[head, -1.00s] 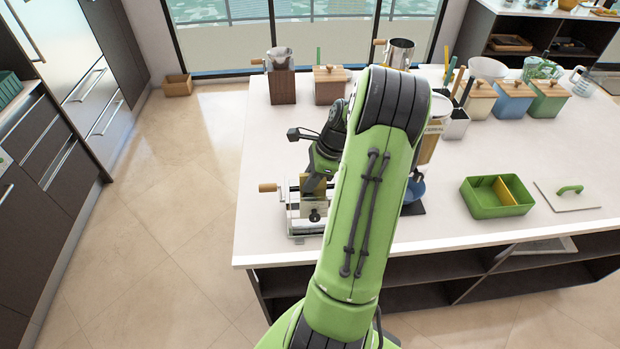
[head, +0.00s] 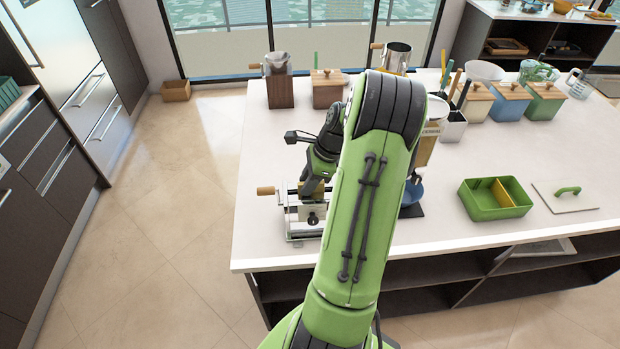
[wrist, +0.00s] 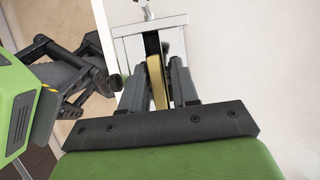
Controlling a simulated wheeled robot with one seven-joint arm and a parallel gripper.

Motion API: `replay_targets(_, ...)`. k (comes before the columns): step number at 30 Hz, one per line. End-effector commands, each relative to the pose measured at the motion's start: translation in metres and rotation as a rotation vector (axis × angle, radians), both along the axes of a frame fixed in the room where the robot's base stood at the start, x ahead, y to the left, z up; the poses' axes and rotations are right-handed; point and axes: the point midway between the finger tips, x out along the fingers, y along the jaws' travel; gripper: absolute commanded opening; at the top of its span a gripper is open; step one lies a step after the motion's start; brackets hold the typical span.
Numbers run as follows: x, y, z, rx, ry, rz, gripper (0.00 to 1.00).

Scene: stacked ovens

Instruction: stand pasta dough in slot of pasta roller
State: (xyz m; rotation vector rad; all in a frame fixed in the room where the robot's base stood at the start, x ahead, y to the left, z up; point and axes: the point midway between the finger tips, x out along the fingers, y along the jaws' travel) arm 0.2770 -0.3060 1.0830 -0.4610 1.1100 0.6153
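The pasta roller (head: 306,216), a silver machine with a wooden crank handle, stands at the left front of the white counter. In the wrist view its silver top (wrist: 152,40) has a dark slot. The pasta dough (wrist: 158,85), a thin yellow-tan slab seen edge-on, stands between the fingers of my gripper (wrist: 159,72), its far end at the slot. The fingers lie close on both sides of it and look shut on it. In the head view my gripper (head: 314,184) is right above the roller. How deep the dough sits is hidden.
A green tray (head: 480,205) with a yellow divider and a white lid (head: 566,195) are at the right. A blue bowl (head: 411,193) is partly behind my arm. Canisters (head: 327,90) line the back. The counter's left edge is near the roller.

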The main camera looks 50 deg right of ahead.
Motion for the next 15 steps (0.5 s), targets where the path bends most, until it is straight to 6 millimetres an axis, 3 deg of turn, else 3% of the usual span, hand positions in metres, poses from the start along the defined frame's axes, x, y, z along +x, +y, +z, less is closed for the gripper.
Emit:
replay_targets(1, -0.010, 0.007, -0.013, 0.040, 0.036, -0.008, 0.46)
replay_targets(4, -0.015, 0.002, 0.002, 0.035, 0.033, -0.011, 0.46)
replay_targets(15, -0.041, -0.023, 0.106, 0.005, 0.005, -0.007, 0.46)
